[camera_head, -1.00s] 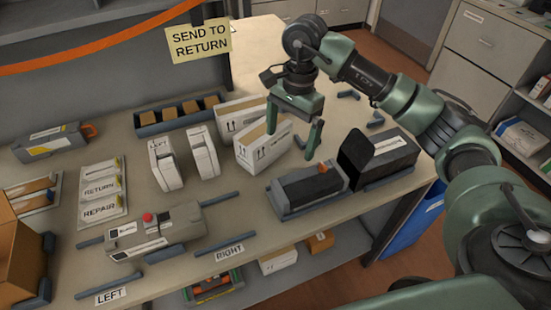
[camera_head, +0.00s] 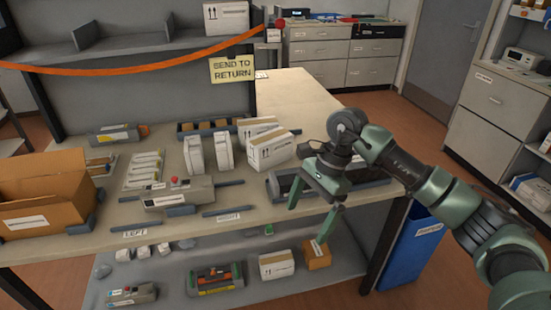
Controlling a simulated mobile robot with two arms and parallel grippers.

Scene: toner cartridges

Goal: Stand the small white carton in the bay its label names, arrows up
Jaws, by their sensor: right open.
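Several white cartons show, and I cannot tell which one the task means. A white carton with arrow marks (camera_head: 270,149) stands on the table, with another (camera_head: 257,126) behind it. Two slim white pieces (camera_head: 194,156) (camera_head: 224,152) stand upright to their left. Other white cartons are on the upper shelf (camera_head: 226,18) and the lower shelf (camera_head: 276,266). Labels LEFT (camera_head: 135,233) and RIGHT (camera_head: 229,217) lie at the table's front edge by dark rails. My right gripper (camera_head: 312,209) is open and empty, in front of the dark tray. My left gripper is not in view.
An open brown box (camera_head: 45,195) stands at the left. A grey device with a red button (camera_head: 178,192) is mid-table. A blue bin (camera_head: 416,243) stands right of the table.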

